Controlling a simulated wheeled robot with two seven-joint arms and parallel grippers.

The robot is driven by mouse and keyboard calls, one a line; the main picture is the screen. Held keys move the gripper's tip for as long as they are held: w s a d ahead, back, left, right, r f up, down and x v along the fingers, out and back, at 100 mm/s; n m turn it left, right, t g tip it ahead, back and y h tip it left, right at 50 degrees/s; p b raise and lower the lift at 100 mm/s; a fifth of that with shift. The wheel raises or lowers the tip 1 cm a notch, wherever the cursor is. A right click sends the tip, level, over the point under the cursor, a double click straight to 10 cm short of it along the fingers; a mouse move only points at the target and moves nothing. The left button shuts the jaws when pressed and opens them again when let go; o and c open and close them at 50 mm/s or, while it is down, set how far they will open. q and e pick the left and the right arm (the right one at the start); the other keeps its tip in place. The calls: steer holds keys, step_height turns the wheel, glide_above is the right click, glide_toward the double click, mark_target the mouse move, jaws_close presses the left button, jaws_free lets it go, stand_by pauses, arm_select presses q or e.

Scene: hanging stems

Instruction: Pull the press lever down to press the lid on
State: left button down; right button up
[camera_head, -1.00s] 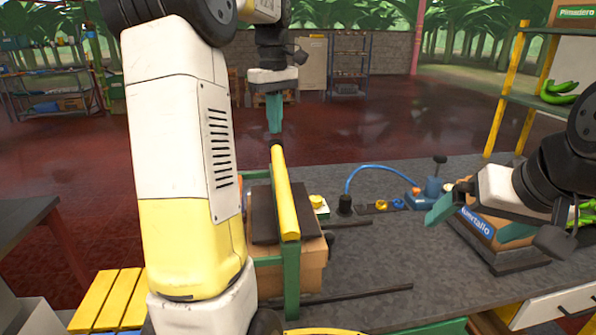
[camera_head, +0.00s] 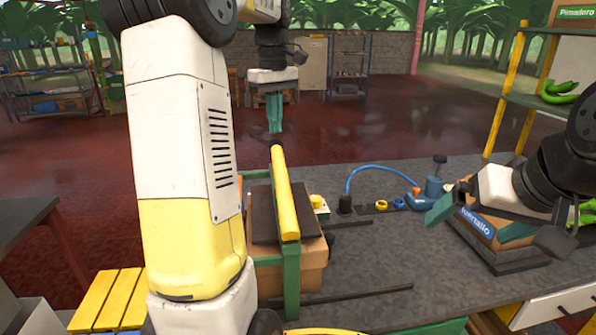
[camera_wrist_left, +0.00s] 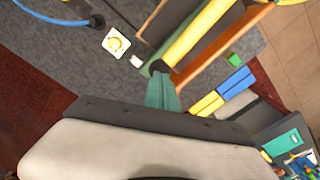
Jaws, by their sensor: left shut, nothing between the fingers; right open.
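The press has a long yellow bar (camera_head: 285,195), which I take for its lever, with a dark end at the far side. It also shows in the left wrist view (camera_wrist_left: 200,35). A green upright (camera_head: 292,275) stands below it. A dark plate (camera_head: 262,212) lies over a cardboard box (camera_head: 312,262); whether this plate is the lid I cannot tell. My left gripper (camera_head: 275,128) is shut and empty, fingers down, just above the bar's far end. Contact is unclear. Its green fingers show in the left wrist view (camera_wrist_left: 162,93). My right gripper (camera_head: 474,224) is open at the right.
A labelled carton (camera_head: 478,228) sits by my right gripper. A blue hose (camera_head: 375,168), a blue device (camera_head: 434,188) and a yellow button box (camera_head: 319,205) stand at the back of the grey bench (camera_head: 385,255). Its middle is mostly clear. A shelf (camera_head: 530,105) stands at right.

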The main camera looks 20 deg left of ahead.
mark_target(276, 139)
arm_select(q)
steer(key=shift+f, duration=0.1)
steer(key=shift+f, duration=3.65)
stand_by(4.2)
